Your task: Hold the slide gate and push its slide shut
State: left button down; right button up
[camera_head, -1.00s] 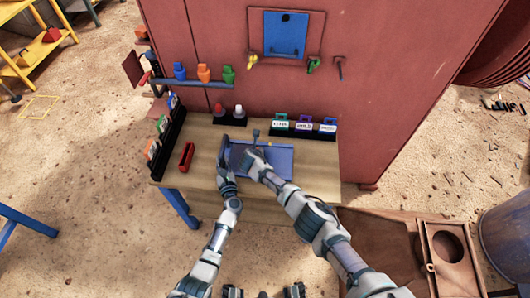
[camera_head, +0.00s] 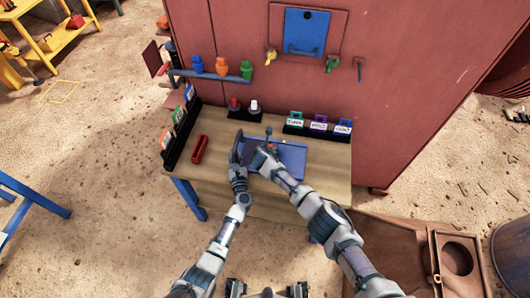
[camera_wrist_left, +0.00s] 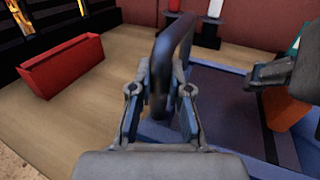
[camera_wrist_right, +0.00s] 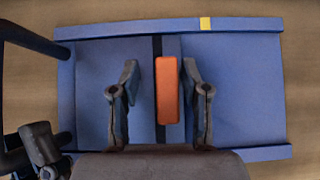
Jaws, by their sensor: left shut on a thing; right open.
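The blue slide gate (camera_head: 292,158) lies flat on the wooden workbench, and it fills the right wrist view (camera_wrist_right: 235,95). It has a dark loop handle at its left end, seen in the left wrist view (camera_wrist_left: 178,45). An orange tab (camera_wrist_right: 167,90) stands up from the slide near a dark cross line. My left gripper (camera_wrist_left: 165,95) is shut on the dark handle. My right gripper (camera_wrist_right: 158,85) is open over the slide, with one finger on each side of the orange tab. The right finger is close to the tab; I cannot tell whether it touches.
A red block (camera_head: 200,149) lies on the bench (camera_head: 225,130) to the left. A rack of tags (camera_head: 180,130) stands along the left edge, and another tag rack (camera_head: 318,130) is at the back right. Bottles (camera_head: 254,107) stand at the back, before the red machine wall (camera_head: 410,90).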

pick_arm(q)
jog(key=shift+a, duration=0.1)
pick_arm(e)
jog(key=v, duration=1)
jog(key=shift+s+a+r, duration=0.2)
jog(key=shift+a, duration=0.05)
pick_arm(q)
jog(key=c, duration=1)
grip_release()
jog(key=shift+c, duration=0.2)
